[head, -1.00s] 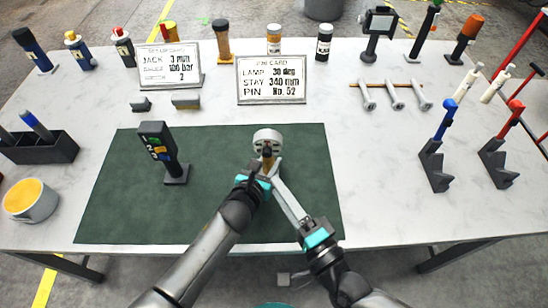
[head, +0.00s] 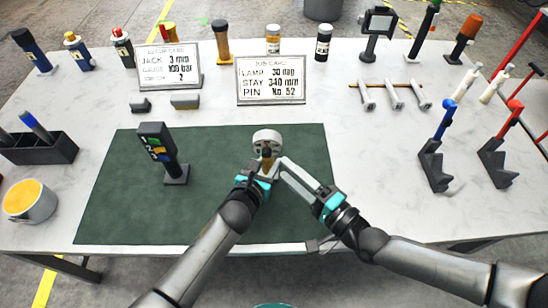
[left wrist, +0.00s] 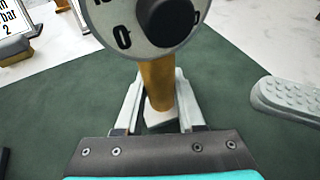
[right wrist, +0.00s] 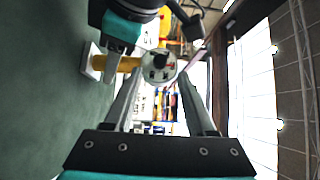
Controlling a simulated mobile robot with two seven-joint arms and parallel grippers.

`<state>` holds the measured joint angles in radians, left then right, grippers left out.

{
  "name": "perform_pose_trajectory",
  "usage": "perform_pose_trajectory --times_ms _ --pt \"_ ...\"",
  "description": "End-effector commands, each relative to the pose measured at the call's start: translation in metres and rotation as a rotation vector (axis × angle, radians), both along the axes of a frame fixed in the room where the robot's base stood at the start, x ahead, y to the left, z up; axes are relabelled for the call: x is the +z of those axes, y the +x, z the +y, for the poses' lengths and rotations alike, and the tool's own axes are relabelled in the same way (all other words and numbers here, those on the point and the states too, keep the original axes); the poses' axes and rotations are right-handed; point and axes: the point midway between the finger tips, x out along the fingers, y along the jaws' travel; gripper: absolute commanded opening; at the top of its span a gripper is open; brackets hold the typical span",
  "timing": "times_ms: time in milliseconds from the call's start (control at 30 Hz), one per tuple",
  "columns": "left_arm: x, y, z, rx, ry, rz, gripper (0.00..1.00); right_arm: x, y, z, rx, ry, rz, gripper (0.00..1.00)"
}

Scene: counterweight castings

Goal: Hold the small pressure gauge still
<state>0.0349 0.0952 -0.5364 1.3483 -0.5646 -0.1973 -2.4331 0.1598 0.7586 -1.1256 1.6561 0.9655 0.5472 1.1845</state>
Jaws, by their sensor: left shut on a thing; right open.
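The small pressure gauge (head: 267,137) stands upright on the green mat, with a round pale dial on a brass stem. My left gripper (head: 264,172) is shut on the stem. In the left wrist view the brass stem (left wrist: 158,82) is between its fingers, below the dial (left wrist: 118,22); a dark round knob covers the dial's middle. My right gripper (head: 284,163) is open beside the gauge, on its right. In the right wrist view the dial (right wrist: 158,67) appears between its open fingertips; I cannot tell whether they touch it.
A dark device with coloured buttons (head: 160,150) stands on the mat's left part. The green mat (head: 110,205) is otherwise mostly clear. Two printed cards (head: 270,80) stand behind it. Dark angled stands with a blue (head: 443,120) and a red handle are at right.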

Motion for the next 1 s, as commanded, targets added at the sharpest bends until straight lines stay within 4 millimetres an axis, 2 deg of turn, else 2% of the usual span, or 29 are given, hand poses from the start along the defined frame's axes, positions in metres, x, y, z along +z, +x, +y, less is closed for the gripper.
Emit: perform_pose_trajectory --times_ms 100,300,700,1000 --pt "-0.001 -0.001 0.0 -0.001 0.0 0.002 0.0 0.001 0.018 0.016 0.0 0.002 -0.002 0.56" --pt "-0.001 -0.001 0.0 0.0 0.001 0.003 0.0 0.0 0.035 0.031 0.0 0.001 -0.001 0.56" --pt "-0.001 -0.001 0.0 0.0 0.001 0.003 0.0 0.0 0.04 0.035 0.0 -0.001 0.0 0.55" --pt "-0.001 -0.001 0.0 0.0 0.001 0.003 0.0 0.0 0.04 0.035 0.0 -0.001 0.001 0.21"
